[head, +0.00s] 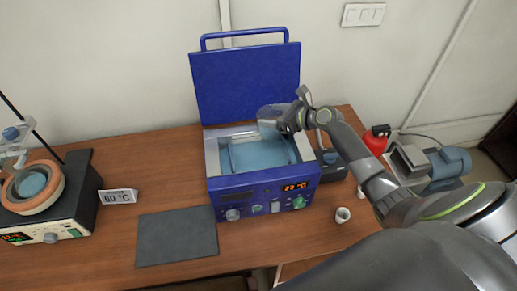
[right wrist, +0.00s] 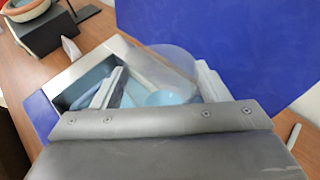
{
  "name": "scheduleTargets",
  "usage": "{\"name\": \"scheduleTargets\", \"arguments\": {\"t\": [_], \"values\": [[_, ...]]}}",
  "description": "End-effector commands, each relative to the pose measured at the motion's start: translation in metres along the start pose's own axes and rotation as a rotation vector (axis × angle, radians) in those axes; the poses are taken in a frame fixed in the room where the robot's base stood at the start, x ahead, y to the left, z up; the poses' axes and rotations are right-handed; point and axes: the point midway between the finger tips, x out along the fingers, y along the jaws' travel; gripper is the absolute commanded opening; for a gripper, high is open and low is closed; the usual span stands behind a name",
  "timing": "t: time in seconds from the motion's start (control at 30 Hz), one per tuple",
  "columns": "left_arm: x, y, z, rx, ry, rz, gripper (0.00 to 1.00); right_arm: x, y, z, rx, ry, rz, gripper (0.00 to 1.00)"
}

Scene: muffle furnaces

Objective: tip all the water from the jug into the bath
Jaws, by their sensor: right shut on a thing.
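The blue water bath (head: 258,190) stands on the wooden table with its lid (head: 246,82) raised. Bluish water (head: 258,153) shows in its basin. My right gripper (head: 284,119) is over the back right part of the basin, shut on the clear jug (head: 268,113). The jug looks tilted over the basin; its exact angle is hard to tell. In the right wrist view the see-through jug (right wrist: 165,65) sits between the two fingers, with pale blue water seen in or through it. Whether water is flowing out is not clear. My left gripper is not in view.
A hotplate (head: 60,215) with an orange-brown bowl stands at the left, beside a small temperature sign (head: 117,196). A dark mat (head: 177,235) lies bare at the front. A small white cup (head: 342,214) and a red container (head: 376,140) are at the right.

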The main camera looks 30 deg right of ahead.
Motion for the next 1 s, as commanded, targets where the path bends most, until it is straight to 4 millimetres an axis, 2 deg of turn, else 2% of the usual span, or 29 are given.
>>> {"name": "scheduleTargets", "arguments": {"t": [0.27, 0.8, 1.0], "values": [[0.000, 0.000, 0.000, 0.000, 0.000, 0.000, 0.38, -0.001, 0.000, 0.003, -0.003, -0.001, 0.000, 0.09], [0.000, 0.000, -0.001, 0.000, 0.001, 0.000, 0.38, -0.017, -0.001, 0.041, -0.005, -0.001, 0.000, 0.09], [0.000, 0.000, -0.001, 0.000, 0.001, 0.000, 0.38, -0.020, -0.001, 0.047, -0.003, -0.001, 0.000, 0.09]]}}
